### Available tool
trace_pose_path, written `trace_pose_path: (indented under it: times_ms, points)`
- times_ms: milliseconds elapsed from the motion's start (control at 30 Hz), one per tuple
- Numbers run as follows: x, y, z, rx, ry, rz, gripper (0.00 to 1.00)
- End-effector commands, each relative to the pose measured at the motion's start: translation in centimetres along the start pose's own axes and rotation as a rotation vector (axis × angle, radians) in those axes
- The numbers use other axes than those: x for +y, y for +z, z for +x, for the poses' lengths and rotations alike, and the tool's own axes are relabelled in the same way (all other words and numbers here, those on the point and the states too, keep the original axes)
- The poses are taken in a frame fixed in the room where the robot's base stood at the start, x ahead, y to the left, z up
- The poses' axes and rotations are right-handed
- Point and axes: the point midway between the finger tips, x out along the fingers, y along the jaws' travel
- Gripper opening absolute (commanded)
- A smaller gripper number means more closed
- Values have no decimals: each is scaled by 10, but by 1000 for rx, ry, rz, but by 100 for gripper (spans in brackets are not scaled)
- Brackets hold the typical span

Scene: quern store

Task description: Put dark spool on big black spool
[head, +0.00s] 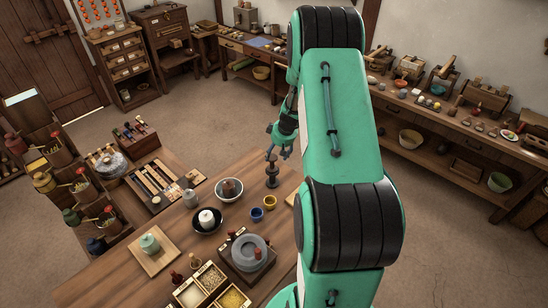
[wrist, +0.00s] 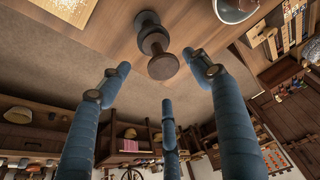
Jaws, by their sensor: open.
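A dark spool (wrist: 163,66) sits upright on the big black spool (wrist: 147,20), end to end, with no gap that I can see. In the head view, the dark spool (head: 272,159) and the big black spool (head: 272,182) form one small column at the table's far edge. My gripper (head: 278,153) is open just above the column. In the wrist view, the blue fingers of my gripper (wrist: 160,76) are spread around the dark spool's top end, and I see no finger closed on it. The exact clearance is hard to tell.
The wooden table (head: 165,262) carries a dark bowl with a white item (head: 207,220), another bowl (head: 229,189), a blue cup (head: 256,214), a yellow cup (head: 270,201) and a round grey stone (head: 248,254). Open floor lies beyond the table's far edge.

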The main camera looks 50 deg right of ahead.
Motion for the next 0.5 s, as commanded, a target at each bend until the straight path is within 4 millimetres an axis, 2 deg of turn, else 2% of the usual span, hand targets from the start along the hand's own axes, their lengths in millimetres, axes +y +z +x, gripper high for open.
trace_pose_path:
  times_ms: [33, 200, 500]
  points:
    - [0, -1, -10, 1, 1, 0, 63]
    - [0, -1, -33, 1, 1, -1, 63]
    - [-1, 0, -51, -1, -1, 0, 63]
